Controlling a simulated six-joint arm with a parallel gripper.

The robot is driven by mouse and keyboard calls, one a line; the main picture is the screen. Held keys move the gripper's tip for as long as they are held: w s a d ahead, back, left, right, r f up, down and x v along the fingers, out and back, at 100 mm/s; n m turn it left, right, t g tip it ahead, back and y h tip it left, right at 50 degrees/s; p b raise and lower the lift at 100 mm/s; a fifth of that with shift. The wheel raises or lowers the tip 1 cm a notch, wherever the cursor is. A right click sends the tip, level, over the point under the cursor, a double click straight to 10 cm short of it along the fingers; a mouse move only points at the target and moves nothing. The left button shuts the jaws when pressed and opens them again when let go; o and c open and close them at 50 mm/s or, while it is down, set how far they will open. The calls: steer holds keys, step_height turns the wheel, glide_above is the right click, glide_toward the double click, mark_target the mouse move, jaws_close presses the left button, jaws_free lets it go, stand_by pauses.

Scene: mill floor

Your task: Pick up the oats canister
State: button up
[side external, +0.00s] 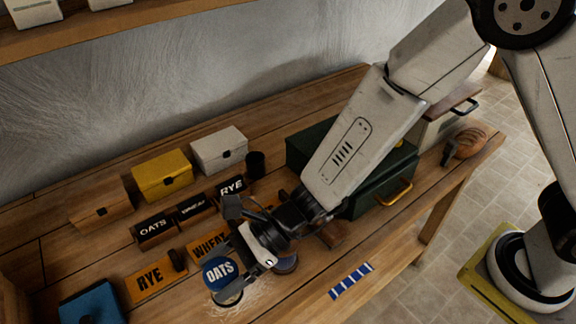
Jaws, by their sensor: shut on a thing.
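The oats canister (219,271) shows as a round blue face with white OATS lettering, low on the wooden workbench left of centre. My gripper (231,254) is at the canister, one finger above it in the picture and one below, and is shut on it. The gripper hides the canister's right side. I cannot tell whether its base touches the bench.
Orange RYE (155,281) and WHEAT (208,245) plates lie close by. Black label blocks, a yellow box (162,175), a white box (219,150) and a dark cup (256,165) stand behind. A green chest (375,195) is right. A blue striped strip (351,281) lies near the front edge.

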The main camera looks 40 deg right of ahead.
steer(key=s+d+r, duration=0.2)
steer(key=s+d, duration=0.1)
steer(key=s, duration=0.1)
steer(key=shift+d+r, duration=0.25)
steer(key=shift+d, duration=0.1)
steer(key=shift+d, duration=0.1)
stand_by(0.5)
